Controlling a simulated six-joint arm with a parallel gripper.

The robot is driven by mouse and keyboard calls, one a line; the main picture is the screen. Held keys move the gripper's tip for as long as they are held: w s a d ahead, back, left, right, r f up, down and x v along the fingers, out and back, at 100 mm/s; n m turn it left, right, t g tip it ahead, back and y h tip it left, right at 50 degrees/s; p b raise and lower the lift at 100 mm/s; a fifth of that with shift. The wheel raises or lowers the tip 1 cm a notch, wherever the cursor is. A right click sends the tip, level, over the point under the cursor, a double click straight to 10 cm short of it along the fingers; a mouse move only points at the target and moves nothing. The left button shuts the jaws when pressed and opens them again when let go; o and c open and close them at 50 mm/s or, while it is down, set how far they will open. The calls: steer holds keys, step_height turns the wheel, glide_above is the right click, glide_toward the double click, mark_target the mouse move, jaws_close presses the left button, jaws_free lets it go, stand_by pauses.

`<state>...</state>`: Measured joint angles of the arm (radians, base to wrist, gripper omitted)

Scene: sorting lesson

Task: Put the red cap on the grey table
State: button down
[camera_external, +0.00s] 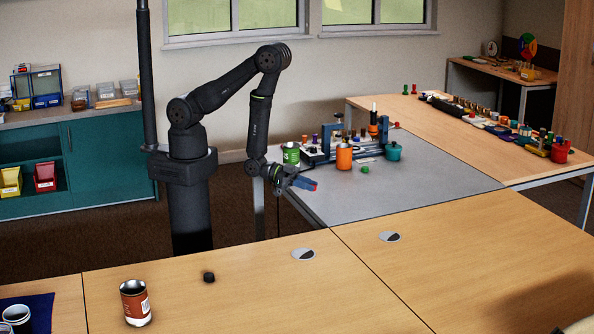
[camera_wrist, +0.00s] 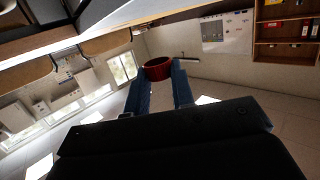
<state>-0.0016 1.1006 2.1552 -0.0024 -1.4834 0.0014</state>
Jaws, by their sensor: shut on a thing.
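The red cap (camera_wrist: 158,70) is round and sits between the tips of my gripper's blue fingers (camera_wrist: 160,90) in the wrist view. My gripper (camera_external: 308,184) is shut on it. In the external view only a small bit of red shows at the fingertips. My gripper is tilted, over or beside the near left part of the grey table (camera_external: 420,192); I cannot tell its exact height. The grey table's near right part is bare.
On the grey table stand a green can (camera_external: 291,153), an orange can (camera_external: 344,157), a teal pot (camera_external: 393,152), a small green piece (camera_external: 365,169) and a blue rack behind. A wooden table (camera_external: 240,300) lies in front, with a red-brown can (camera_external: 135,303) and a black cap (camera_external: 209,277).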

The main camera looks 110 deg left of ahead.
steer(key=w+d+r+m+g+h, duration=0.15)
steer(key=d+m+h, duration=0.4)
steer(key=d, duration=0.75)
steer(key=s+d+r+m+g+h, duration=0.1)
steer(key=s+d+m+g+h, duration=0.2)
steer(key=d, duration=0.5)
steer(key=s+d+r+m+g+h, duration=0.1)
steer(key=s+d+m+g+h, duration=0.2)
steer(key=d, duration=0.6)
steer(key=s+d+r+m+g+h, duration=0.2)
steer(key=s+d+m+g+h, duration=0.2)
steer(key=d, duration=0.5)
steer(key=shift+s+g, duration=0.55)
steer(key=shift+s, duration=0.45)
glide_above(267, 248)
step_height(267, 248, down, 7)
steer(key=shift+s, duration=0.1)
steer(key=shift+f, duration=1.75)
